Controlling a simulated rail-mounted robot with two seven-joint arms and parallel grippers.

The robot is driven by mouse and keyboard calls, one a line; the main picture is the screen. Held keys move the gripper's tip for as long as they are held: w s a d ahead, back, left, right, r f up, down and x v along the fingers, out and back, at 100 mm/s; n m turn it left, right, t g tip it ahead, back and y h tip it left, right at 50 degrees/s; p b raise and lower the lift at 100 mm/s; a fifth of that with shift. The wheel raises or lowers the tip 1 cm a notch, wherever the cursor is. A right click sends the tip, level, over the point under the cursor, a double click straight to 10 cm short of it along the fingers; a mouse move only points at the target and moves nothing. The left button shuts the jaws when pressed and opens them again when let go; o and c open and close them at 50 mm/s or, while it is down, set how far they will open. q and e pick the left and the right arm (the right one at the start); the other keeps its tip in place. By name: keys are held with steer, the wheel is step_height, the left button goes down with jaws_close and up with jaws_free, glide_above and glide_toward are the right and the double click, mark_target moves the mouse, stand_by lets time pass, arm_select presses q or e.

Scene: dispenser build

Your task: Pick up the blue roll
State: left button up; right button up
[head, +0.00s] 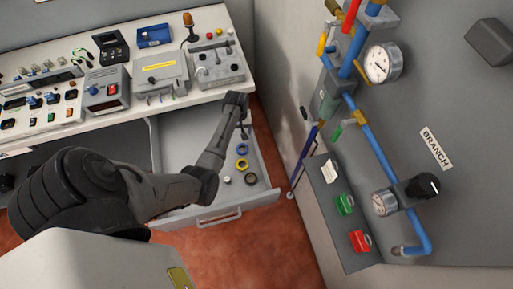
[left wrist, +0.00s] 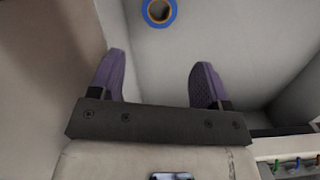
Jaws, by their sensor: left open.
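In the left wrist view the blue roll (left wrist: 148,19) is at the top edge, a blue ring with a tan inner core, partly cut off. My left gripper (head: 244,132) hangs over the drawer, above the rolls in the head view. In the left wrist view its two purple fingers (left wrist: 161,60) are spread with nothing between them. The roll is beyond the fingertips, apart from them. My right gripper is not visible.
A black roll (head: 251,179) and a small white item (head: 227,180) lie near the blue roll. The white bench (head: 135,112) with devices stands behind the drawer. A grey panel with blue pipes and gauges (head: 381,62) rises to the right.

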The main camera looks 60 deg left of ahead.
arm_select(q)
steer(key=b, duration=0.2)
glide_above(242, 148)
steer(key=f, duration=0.8)
steer(key=shift+w+a, duration=0.25)
steer(key=shift+a, duration=0.1)
steer(key=shift+s+d+f+b, duration=0.15)
steer(key=shift+f+b, duration=0.1)
steer(key=shift+f, duration=0.6)
steer(key=shift+d+f+b, duration=0.1)
steer(key=shift+f+b, duration=0.1)
steer(key=shift+f, duration=0.65)
steer(key=shift+s+d+f+b, duration=0.15)
steer(key=shift+f+b, duration=0.1)
steer(key=shift+f, duration=0.6)
steer(key=shift+w, duration=0.1)
steer(key=c, duration=0.7)
